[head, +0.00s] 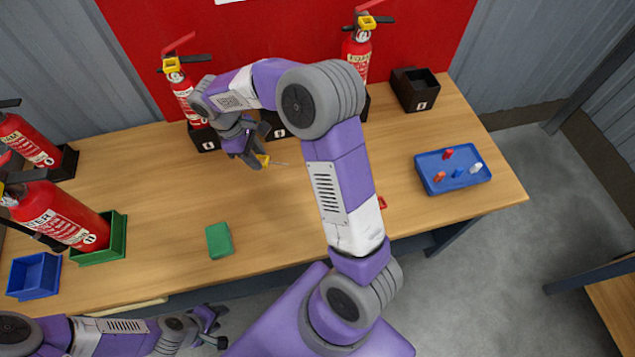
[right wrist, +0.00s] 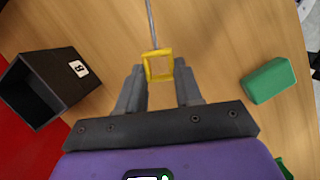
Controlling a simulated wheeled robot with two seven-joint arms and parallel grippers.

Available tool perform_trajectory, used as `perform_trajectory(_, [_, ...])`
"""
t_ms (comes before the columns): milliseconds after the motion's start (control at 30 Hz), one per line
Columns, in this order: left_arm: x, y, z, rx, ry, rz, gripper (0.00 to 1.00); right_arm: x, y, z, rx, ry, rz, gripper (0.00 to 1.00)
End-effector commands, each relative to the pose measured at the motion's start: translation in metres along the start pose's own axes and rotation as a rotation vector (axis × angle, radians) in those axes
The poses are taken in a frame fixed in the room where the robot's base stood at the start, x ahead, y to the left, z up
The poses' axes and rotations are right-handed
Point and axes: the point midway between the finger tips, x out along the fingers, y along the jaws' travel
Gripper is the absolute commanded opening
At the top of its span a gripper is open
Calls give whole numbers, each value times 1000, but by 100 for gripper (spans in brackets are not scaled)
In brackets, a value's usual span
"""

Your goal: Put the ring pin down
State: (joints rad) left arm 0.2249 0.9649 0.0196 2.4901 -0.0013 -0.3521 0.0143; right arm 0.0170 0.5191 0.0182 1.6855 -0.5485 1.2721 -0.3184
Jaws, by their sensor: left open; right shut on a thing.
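The ring pin (head: 264,160) has a yellow square ring and a thin grey shaft. In the right wrist view the yellow ring (right wrist: 158,66) sits between the fingertips, with the shaft pointing away. My right gripper (head: 258,158) is shut on the pin and holds it over the wooden table (head: 290,190), near the dark holders. The height above the table is hard to tell. My left gripper (head: 218,326) is open and empty, in front of the table's near edge.
A green block (head: 219,240) lies on the table. Red extinguishers stand at the back and left, in black and green holders. A blue tray (head: 430,184) with several small pieces is at right. A blue box (head: 34,276) is front left. Bare wood surrounds the green block.

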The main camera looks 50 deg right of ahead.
Motion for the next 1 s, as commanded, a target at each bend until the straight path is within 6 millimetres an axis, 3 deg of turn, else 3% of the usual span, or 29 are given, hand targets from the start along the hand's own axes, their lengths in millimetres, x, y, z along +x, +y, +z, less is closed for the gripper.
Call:
perform_trajectory(200, [4,-1,0,0,0,0,43,6,2,-1,-11,-2,4,0])
perform_trajectory(833, [35,-13,-2,0,0,0,43,93,1,-29,-8,-2,2,0])
perform_trajectory(1000, [35,-13,-1,0,0,0,43,96,2,-30,-8,0,4,0])
